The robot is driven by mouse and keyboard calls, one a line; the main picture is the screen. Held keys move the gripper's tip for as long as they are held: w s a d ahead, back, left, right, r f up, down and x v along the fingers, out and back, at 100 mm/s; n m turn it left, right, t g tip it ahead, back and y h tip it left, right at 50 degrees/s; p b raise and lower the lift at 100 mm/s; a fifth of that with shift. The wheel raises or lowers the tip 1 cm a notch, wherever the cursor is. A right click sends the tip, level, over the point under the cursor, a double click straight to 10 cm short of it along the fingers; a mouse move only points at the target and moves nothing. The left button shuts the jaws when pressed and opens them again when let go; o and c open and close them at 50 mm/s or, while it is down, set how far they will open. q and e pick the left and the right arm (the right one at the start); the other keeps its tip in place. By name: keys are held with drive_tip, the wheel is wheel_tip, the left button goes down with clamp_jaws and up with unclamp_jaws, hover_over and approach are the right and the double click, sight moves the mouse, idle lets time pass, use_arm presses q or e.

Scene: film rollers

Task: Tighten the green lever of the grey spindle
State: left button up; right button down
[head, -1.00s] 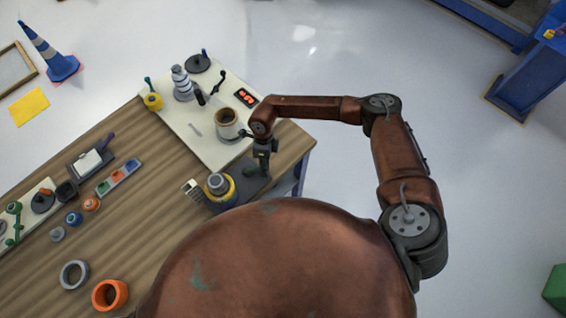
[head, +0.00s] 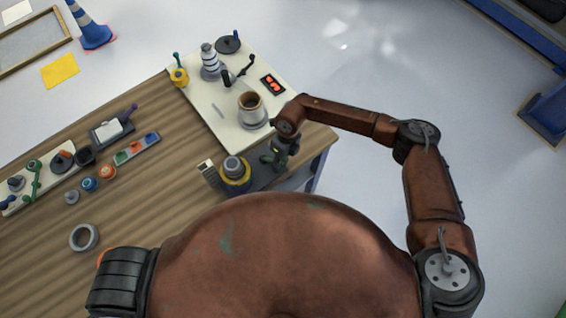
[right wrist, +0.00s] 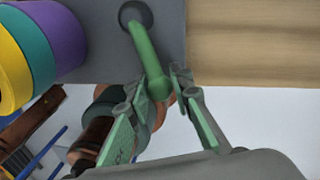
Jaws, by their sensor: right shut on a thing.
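The green lever (right wrist: 146,52) rises from a dark round pivot on a grey base plate (right wrist: 105,45) in the right wrist view. My right gripper (right wrist: 160,88) is shut on the lever's free end, with one finger on each side. A roll in yellow, teal and purple (right wrist: 38,45) sits beside the lever on the same plate; the spindle's post is not clear there. In the head view the grey spindle with its yellow-banded roll (head: 235,172) stands near the table's right corner. My right gripper (head: 277,158) is just right of it, partly hidden by its arm. My left gripper is out of view.
A white board (head: 225,118) behind holds a brown-topped cup (head: 250,103), a striped spindle (head: 210,62) and a black crank. Another board with a green lever (head: 35,180) lies far left.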

drive_tip(key=shift+s+a+r, duration=0.1)
drive_tip(key=shift+a, duration=0.05)
drive_tip(key=c, duration=1.7)
unclamp_jaws()
drive_tip(key=r, duration=0.4)
drive_tip(key=w+d+r, duration=0.1)
drive_tip(key=r, duration=0.6)
drive_tip(key=shift+w+d+r, duration=0.3)
drive_tip(key=shift+w+r, duration=0.05)
drive_tip(key=shift+w, duration=0.05)
drive_tip(key=shift+a, duration=0.1)
